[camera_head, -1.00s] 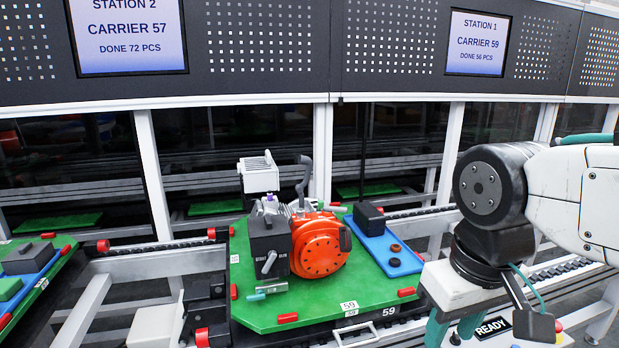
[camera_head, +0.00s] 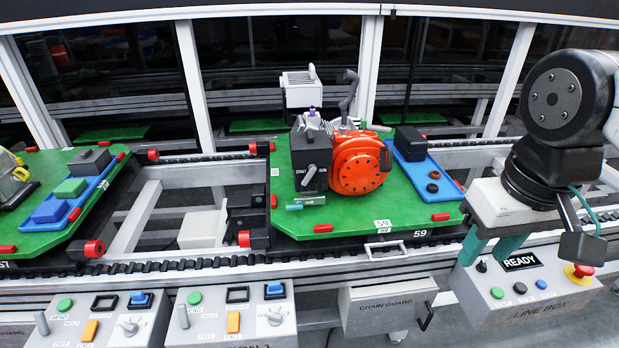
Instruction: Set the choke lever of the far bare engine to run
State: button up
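An orange engine (camera_head: 357,163) stands on the green pallet marked 59 (camera_head: 410,207), in the middle of the head view. A dark box (camera_head: 312,150) on its left side bears a light choke lever (camera_head: 308,176) between the small labels START and RUN. The lever is slanted; which end is its pointer I cannot tell. My gripper (camera_head: 488,252) hangs at the right, over the line box, with its two teal fingers apart and nothing seen between them. It is well to the right of the engine and touches nothing of it.
A blue tray (camera_head: 437,180) with dark parts lies right of the engine. Another pallet (camera_head: 60,237) with a partly visible yellow engine (camera_head: 12,180) is at left. Control boxes (camera_head: 232,324), a chain guard (camera_head: 388,308) and the line box (camera_head: 530,300) line the front.

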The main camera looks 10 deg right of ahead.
aim_at(312, 168)
jog(key=z, duration=2.05)
jog(key=k, duration=0.9)
jog(key=u, duration=1)
jog(key=i, duration=0.5)
